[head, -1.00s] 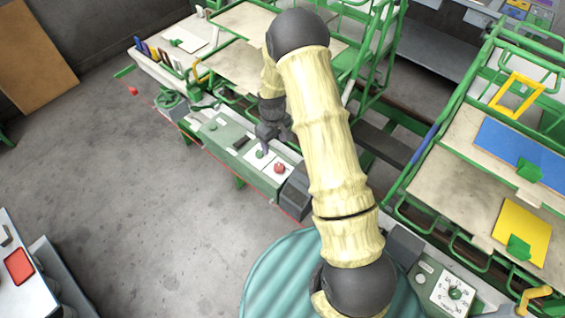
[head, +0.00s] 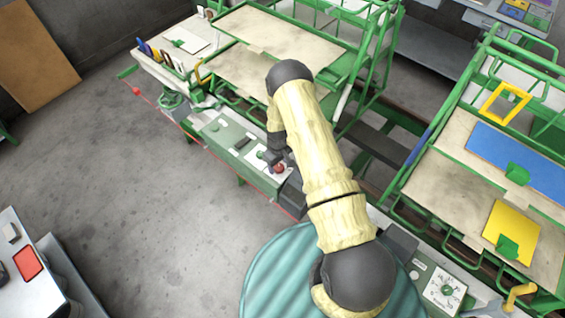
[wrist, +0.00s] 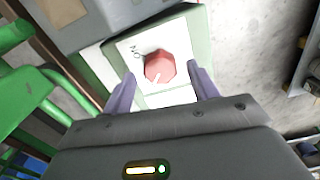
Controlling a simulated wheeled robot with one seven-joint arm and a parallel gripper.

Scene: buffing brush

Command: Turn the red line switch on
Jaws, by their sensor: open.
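The red line switch (wrist: 159,67) is a red knob on a white plate on a grey-green control box (head: 228,136). In the wrist view it has a white pointer line toward its lower left, and small dark marks lie at its upper left. The red knob (head: 279,168) also shows in the head view beside my gripper (head: 273,160). My gripper (wrist: 161,90) is open in the wrist view, with one purple finger on each side of the knob. Part of the box is hidden by my arm in the head view.
A green button (head: 261,155) sits just left of the red knob on the box. Green-framed racks with beige boards (head: 262,75) stand behind. A teal ribbed round surface (head: 275,275) is in front.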

